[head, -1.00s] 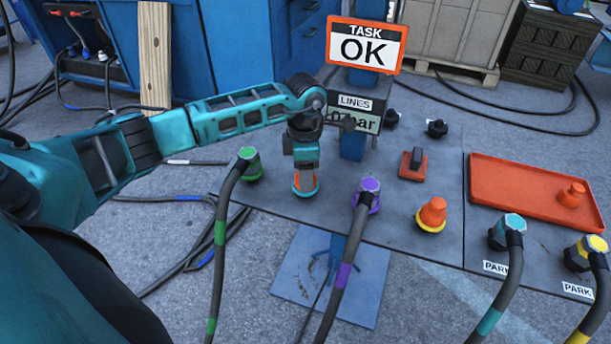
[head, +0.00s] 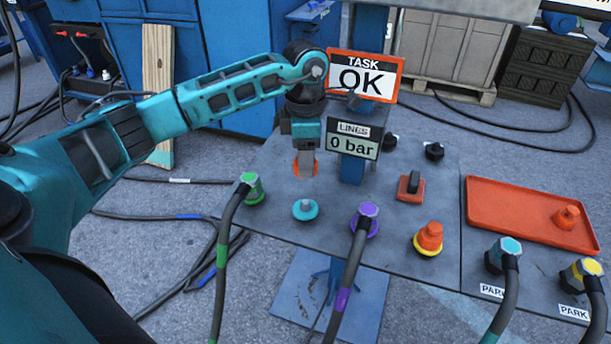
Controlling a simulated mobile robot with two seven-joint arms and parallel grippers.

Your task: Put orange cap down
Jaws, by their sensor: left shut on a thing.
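My left gripper (head: 305,160) points down and is shut on an orange cap (head: 300,169). It holds the cap above and behind a bare teal port (head: 305,210) on the grey panel. A second orange cap (head: 430,234) sits on the yellow-ringed port (head: 428,251). Another orange cap (head: 567,216) stands on the orange tray (head: 500,207) at the right. My right gripper is not in view.
Hoses with green (head: 249,186) and purple (head: 368,210) ends are on panel ports. Teal (head: 511,246) and yellow (head: 588,268) hose ends stand at the PARK labels. The display (head: 353,146) reads 0 bar. The tray's left part is free.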

